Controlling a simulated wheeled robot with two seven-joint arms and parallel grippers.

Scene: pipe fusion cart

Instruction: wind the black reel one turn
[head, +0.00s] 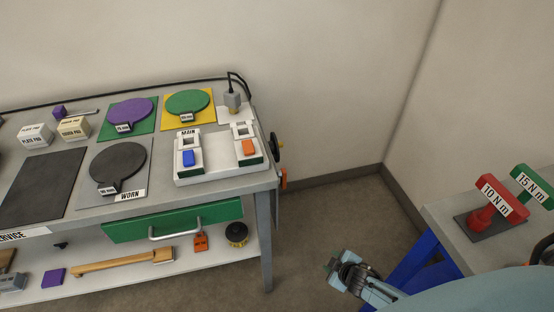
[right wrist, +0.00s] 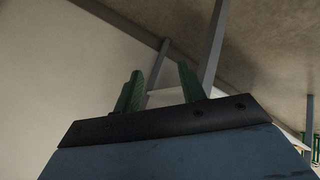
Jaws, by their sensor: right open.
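A small dark round part with a yellowish piece (head: 278,147) sticks out from the right end of the cart. It is seen nearly edge-on, and I cannot tell for sure that it is the black reel. My right gripper (head: 333,268) is low over the floor, right of the cart and well apart from that part. In the right wrist view its two green fingers (right wrist: 158,90) stand apart with nothing between them. My left gripper is not in view.
The cart top (head: 225,199) holds pads, plates and a white block with blue and orange pieces. An orange part (head: 283,179) hangs at its right end. A table (head: 445,222) with red and green torque tools stands at the right. Open floor lies between.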

